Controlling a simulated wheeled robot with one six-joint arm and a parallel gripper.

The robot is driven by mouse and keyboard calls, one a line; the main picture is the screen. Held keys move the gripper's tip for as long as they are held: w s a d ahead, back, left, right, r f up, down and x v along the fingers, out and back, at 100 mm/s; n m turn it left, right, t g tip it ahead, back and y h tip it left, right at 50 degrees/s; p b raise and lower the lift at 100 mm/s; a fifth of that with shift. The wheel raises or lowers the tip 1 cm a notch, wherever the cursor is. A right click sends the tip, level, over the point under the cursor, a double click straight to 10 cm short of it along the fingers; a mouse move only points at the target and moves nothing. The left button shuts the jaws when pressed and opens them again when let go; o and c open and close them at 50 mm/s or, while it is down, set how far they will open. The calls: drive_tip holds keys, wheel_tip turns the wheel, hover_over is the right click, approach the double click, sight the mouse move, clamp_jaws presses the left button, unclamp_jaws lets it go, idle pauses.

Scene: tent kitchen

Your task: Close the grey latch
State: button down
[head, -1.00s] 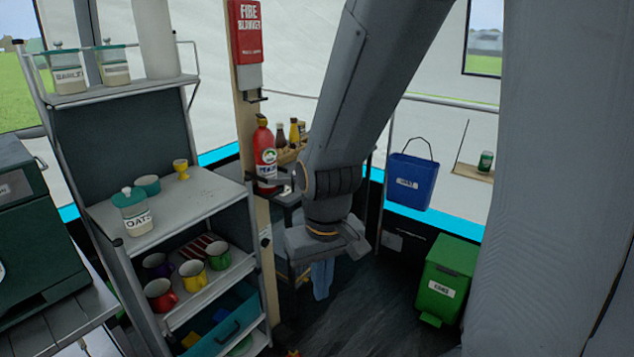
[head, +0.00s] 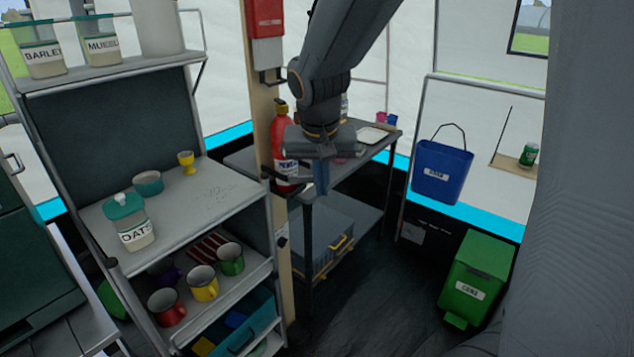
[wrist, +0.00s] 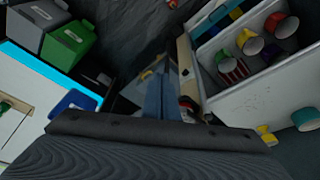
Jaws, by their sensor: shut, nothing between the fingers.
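I cannot pick out a grey latch for certain in either view. A grey case (head: 318,232) with a yellow handle and yellow fittings sits on the lower shelf of the dark table, below my gripper in the picture. My gripper (head: 321,180) points down in front of that table, beside the red extinguisher, and holds nothing. In the wrist view its blue-grey fingers (wrist: 162,92) are together. My arm hides part of the tabletop.
The wooden post (head: 263,120) and red extinguisher (head: 284,155) stand left of my gripper. A shelf rack (head: 190,205) with mugs and an oats jar is further left. A blue bucket (head: 441,172) and green bin (head: 477,278) are right. Dark floor (head: 385,290) is clear between.

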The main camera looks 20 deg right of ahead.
drive_tip(key=w+a+r+m, duration=0.1)
drive_tip(key=w+r, duration=0.1)
drive_tip(key=w, duration=0.2)
drive_tip(key=w+d+f+p, duration=0.2)
drive_tip(key=w+f+p, duration=0.1)
drive_tip(key=w+f, duration=0.3)
drive_tip(key=shift+w+d+f+t, duration=0.3)
drive_tip(key=shift+w+d+f, duration=0.05)
drive_tip(key=shift+f, duration=1.05)
